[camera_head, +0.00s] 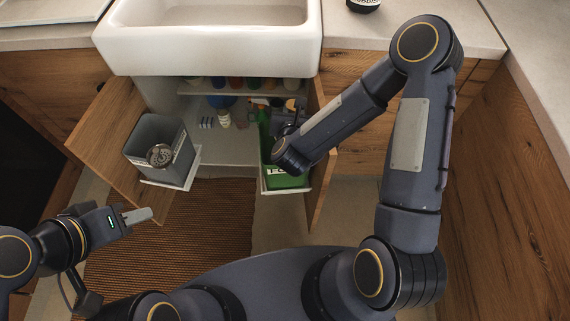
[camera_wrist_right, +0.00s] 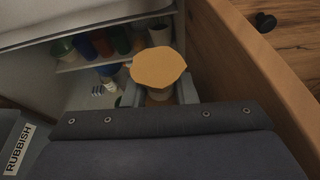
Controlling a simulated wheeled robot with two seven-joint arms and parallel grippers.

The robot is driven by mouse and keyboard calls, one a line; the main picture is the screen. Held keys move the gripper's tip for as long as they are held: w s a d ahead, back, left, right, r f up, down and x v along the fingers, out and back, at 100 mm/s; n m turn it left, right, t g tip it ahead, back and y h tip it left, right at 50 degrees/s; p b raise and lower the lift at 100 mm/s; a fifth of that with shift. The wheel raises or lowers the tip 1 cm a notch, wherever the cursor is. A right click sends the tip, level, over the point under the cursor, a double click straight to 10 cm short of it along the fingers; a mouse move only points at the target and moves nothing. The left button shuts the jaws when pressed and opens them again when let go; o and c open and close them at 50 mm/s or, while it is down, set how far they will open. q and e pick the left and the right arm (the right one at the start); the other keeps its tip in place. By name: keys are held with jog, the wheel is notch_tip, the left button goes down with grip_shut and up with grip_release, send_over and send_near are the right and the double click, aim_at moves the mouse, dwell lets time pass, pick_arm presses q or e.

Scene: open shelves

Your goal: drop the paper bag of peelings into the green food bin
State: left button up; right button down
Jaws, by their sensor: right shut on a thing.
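The green food bin (camera_head: 287,182) stands on the right side of the open cupboard under the sink, partly hidden by my right arm. My right gripper (camera_head: 287,122) reaches down over this bin, mostly covered by its own wrist. In the right wrist view, the right gripper (camera_wrist_right: 158,94) is shut on the paper bag, whose tan, many-sided top (camera_wrist_right: 158,67) shows between the fingers. The bag's lower part is hidden, and the green bin cannot be made out in that view. My left gripper (camera_head: 138,215) is low at the left, apart from everything; its finger gap cannot be seen.
A grey rubbish bin (camera_head: 146,135) stands at the left by the open left door (camera_head: 110,125). The open right door (camera_head: 323,190) is close beside the green bin. Bottles (camera_head: 224,118) stand inside, below a shelf (camera_head: 240,92). The white sink (camera_head: 210,45) overhangs the cupboard.

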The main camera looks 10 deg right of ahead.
jog(key=c, duration=1.1)
grip_release()
jog(key=shift+s, duration=0.1)
jog(key=v, duration=0.7)
jog(key=shift+s, duration=0.3)
jog(key=shift+a+r, duration=0.15)
